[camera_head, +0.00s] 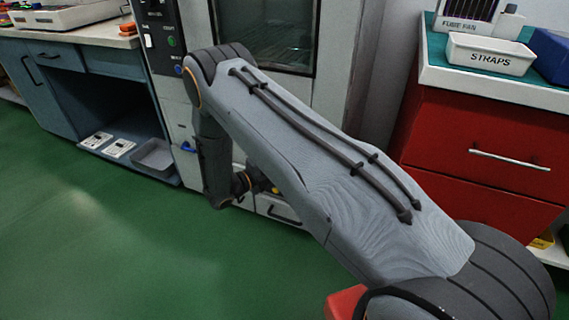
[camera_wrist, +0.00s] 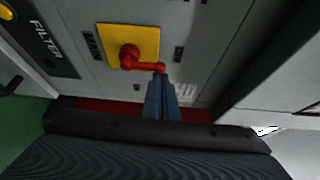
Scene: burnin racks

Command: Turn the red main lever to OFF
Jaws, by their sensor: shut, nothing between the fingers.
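The red main lever (camera_wrist: 140,61) sits on a yellow plate (camera_wrist: 148,36) on the grey cabinet front in the wrist view. Its round hub is at the left, and its handle points to the right in the picture. My gripper (camera_wrist: 161,80) is shut, with its blue fingers together and empty. The fingertips are at the free end of the lever handle; I cannot tell whether they touch it. In the head view my arm hides the lever, and the gripper does not show clearly.
A dark panel marked FILTER (camera_wrist: 45,45) is left of the lever. In the head view, a red drawer cabinet (camera_head: 480,150) with a STRAPS bin (camera_head: 490,55) stands at the right. A blue workbench (camera_head: 100,85) stands at the left. Green floor (camera_head: 100,240) is clear at lower left.

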